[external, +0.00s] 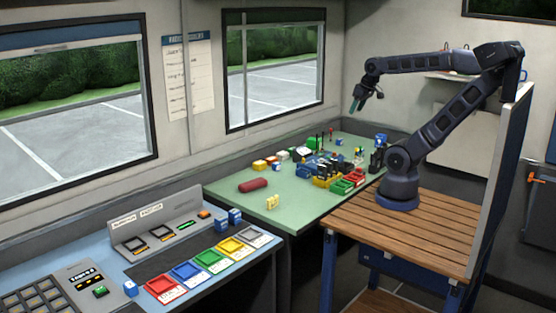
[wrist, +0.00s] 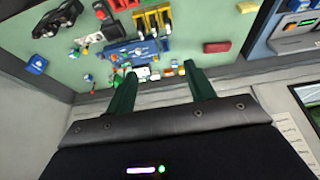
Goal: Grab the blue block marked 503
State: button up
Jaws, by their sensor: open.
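My gripper (external: 356,104) is raised above the back of the green table, apart from everything on it. In the wrist view its two green fingers (wrist: 160,70) are spread with nothing held between them. Several small blue blocks are in view, but no number can be read, so I cannot tell which is marked 503. A blue item (external: 381,139) is at the table's back right. The wrist view shows a blue block (wrist: 37,64) at left.
The green table (external: 240,206) holds a red cylinder (external: 253,185), a yellow piece (external: 272,202), and clustered yellow (external: 322,182), red and green bins. The near console has coloured trays (external: 188,271). Windows and a wall border the table's far side. The table's front left is mostly clear.

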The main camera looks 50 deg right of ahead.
jog(key=shift+o, duration=0.5)
jog(key=shift+w, duration=0.1)
jog(key=n+g, duration=0.5)
jog(key=n, duration=1.2)
send_over(276, 163)
jog(key=a, duration=0.1)
notch_tip(276, 163, down, 27)
notch_tip(276, 163, down, 6)
jog(key=shift+f, duration=0.15)
jog(key=shift+d+f, duration=0.15)
jog(key=shift+f, duration=1.2)
jog(key=shift+d+f, duration=0.15)
jog(key=shift+f, duration=1.15)
jog(key=c, duration=1.1)
jog(key=shift+o, duration=0.2)
